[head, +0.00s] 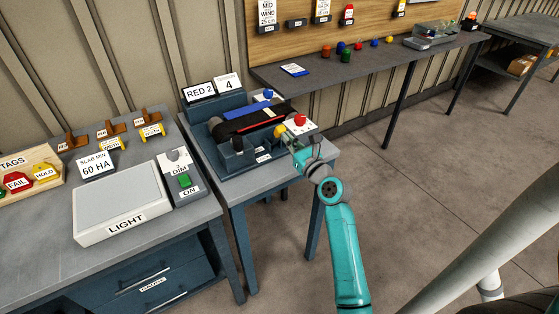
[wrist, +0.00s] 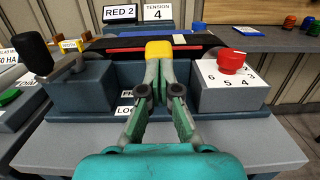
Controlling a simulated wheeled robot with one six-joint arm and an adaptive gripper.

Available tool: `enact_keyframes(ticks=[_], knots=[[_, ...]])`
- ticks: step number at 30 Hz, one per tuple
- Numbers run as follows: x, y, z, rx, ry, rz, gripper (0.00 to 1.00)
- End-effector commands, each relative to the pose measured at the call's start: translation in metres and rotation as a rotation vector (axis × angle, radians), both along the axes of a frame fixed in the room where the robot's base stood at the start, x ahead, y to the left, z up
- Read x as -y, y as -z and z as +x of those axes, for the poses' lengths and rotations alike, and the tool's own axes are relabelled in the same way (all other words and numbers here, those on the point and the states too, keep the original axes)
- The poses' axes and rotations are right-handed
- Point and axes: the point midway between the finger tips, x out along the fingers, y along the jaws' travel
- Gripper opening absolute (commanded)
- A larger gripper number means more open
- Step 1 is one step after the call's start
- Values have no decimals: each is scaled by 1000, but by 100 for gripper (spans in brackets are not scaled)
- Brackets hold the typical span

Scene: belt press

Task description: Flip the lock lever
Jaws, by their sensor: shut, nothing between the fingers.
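The belt press (head: 240,165) stands on a small table. A yellow-tipped part, which looks like the lock lever (head: 279,131), is at its front; in the wrist view its yellow block (wrist: 158,48) stands up in the middle. My gripper (head: 291,147) is shut and empty at the front of the press. In the wrist view my fingertips (wrist: 159,66) are right in front of the yellow block and hide its lower part. I cannot tell whether they touch. A label beginning "LO" (wrist: 124,111) is partly hidden behind my fingers.
A red knob (wrist: 231,61) on a numbered dial is right of the lever. A black-handled crank (wrist: 34,50) is on the left. The dark belt with a red line (head: 252,122) lies behind. Signs read "RED 2" (head: 199,92) and "4" (head: 229,84). A light box (head: 122,205) stands left.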

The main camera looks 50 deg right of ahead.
Motion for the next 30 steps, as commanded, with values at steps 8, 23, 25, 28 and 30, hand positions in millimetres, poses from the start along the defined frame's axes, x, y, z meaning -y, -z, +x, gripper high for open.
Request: enact_keyframes(ticks=[8, 23, 25, 28, 30], knots=[[13, -21, 22, 1, -1, -1, 0], [21, -35, 49, -1, -1, 0, 0], [21, -35, 50, -1, -1, 0, 0], [21, -36, 52, -1, -1, 0, 0], [22, -37, 53, 0, 0, 0, 0]])
